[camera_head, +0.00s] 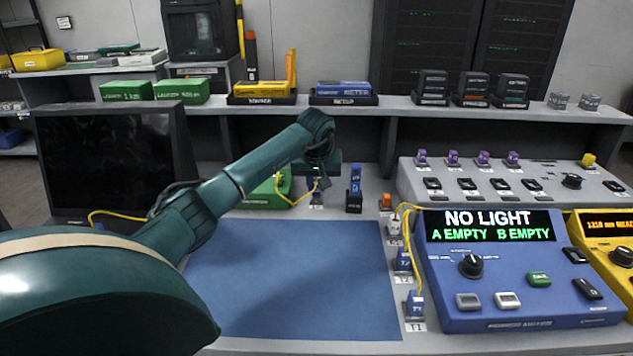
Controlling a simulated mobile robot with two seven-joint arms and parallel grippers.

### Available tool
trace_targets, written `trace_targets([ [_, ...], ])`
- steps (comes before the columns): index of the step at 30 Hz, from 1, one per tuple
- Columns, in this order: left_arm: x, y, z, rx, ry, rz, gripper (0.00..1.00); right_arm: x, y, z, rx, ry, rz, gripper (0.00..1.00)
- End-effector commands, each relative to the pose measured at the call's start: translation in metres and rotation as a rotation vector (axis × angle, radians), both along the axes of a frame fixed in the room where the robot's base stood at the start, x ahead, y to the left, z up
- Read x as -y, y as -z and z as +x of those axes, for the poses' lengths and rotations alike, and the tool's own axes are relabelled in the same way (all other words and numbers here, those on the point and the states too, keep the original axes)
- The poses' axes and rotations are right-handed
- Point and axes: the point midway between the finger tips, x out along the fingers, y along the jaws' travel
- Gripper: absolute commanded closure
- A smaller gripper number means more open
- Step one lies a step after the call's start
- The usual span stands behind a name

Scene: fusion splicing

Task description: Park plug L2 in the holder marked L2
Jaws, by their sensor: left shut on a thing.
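My left arm reaches across to the back of the bench, and my left gripper (318,186) is down beside the green box (268,194). It is shut on a small plug at the end of a yellow cable (298,197). The gripper hides most of the plug, and I cannot read its mark. A small grey block (316,202) is right below the fingers; I cannot tell whether the plug touches it. No mark L2 is clearly readable. Blue plugs (415,303) and (403,260) stand in holders marked T1 and T2. My right gripper is out of view.
A blue mat (290,285) lies clear in the middle. A blue plug-like piece (355,178) stands upright right of my gripper. The blue analyzer (515,290) reads NO LIGHT, A EMPTY, B EMPTY. Yellow cables loop beside it. A dark monitor (105,150) stands at left.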

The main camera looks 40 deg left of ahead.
Motion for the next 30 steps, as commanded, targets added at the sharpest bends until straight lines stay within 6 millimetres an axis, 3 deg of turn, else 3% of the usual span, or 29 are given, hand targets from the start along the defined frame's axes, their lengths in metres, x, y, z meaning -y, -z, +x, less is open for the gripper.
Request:
trace_targets([
  [25, 0.0, 0.01, 0.0, -0.001, 0.0, 0.001, 1.0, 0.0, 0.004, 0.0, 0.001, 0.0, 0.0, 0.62],
  [26, 0.0, 0.01, 0.0, -0.001, 0.0, 0.001, 0.82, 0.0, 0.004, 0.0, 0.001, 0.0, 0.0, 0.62],
  [30, 0.0, 0.01, 0.0, -0.001, 0.0, 0.001, 0.7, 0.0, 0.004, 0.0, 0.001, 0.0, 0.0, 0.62],
])
